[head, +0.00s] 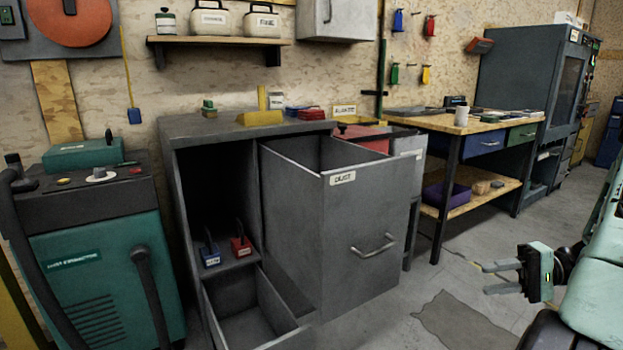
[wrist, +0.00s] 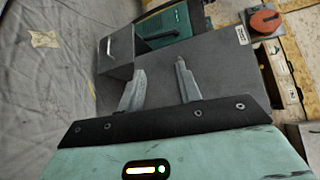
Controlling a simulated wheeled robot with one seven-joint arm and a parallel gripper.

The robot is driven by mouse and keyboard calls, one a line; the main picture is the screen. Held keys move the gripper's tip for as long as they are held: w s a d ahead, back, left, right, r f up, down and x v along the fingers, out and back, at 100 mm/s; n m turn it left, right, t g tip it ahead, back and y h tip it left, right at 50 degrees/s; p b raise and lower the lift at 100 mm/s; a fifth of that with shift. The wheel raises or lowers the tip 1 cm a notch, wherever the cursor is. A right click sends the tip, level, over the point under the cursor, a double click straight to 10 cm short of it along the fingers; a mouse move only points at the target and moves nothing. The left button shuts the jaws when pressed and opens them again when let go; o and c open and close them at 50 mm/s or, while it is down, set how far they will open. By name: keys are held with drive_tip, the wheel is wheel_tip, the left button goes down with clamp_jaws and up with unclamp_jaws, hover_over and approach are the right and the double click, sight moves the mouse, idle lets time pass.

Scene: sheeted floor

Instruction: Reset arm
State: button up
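My gripper (head: 490,279) is at the right of the head view, above the floor and to the right of the grey cabinet. Its two fingers point left and stand apart, with nothing between them. In the wrist view my gripper (wrist: 158,82) also shows open and empty, with the grey drawer fronts beyond the fingertips. My arm reaches in from the right edge of the head view; most of it is out of the picture.
The grey cabinet (head: 222,127) has a large upper drawer (head: 365,215) and a lower drawer (head: 290,338) pulled out. A workbench (head: 430,123) stands behind, a teal machine (head: 105,270) at left. Open floor (head: 395,300) lies between cabinet and gripper.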

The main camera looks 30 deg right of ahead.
drive_tip(key=w+a+r+n+g+h, duration=0.1)
drive_tip(key=w+a+n+g, duration=0.25)
drive_tip(key=a, duration=0.45)
drive_tip(key=w+a+r+n+g+h, duration=0.1)
drive_tip(key=w+a+n+g+h, duration=0.1)
drive_tip(key=a+g, duration=0.45)
drive_tip(key=w+a+r+n+g+h, duration=0.1)
drive_tip(key=w+a+r+n+g, duration=0.15)
drive_tip(key=a, duration=0.75)
drive_tip(key=s+a+r+n+t+h, duration=0.15)
drive_tip(key=s+a+n+h, duration=0.3)
drive_tip(key=a, duration=0.55)
drive_tip(key=s+a+r+n+t+h, duration=0.15)
drive_tip(key=s+a+n+h, duration=0.35)
drive_tip(key=a, duration=0.6)
wheel_tip(320, 180, up, 29)
drive_tip(key=s+y+p, duration=0.1)
drive_tip(key=p, duration=2.8)
drive_tip(key=shift+s+f+m+t+p, duration=0.15)
drive_tip(key=shift+s+m+t+p, duration=0.05)
drive_tip(key=shift+m+t+p, duration=0.2)
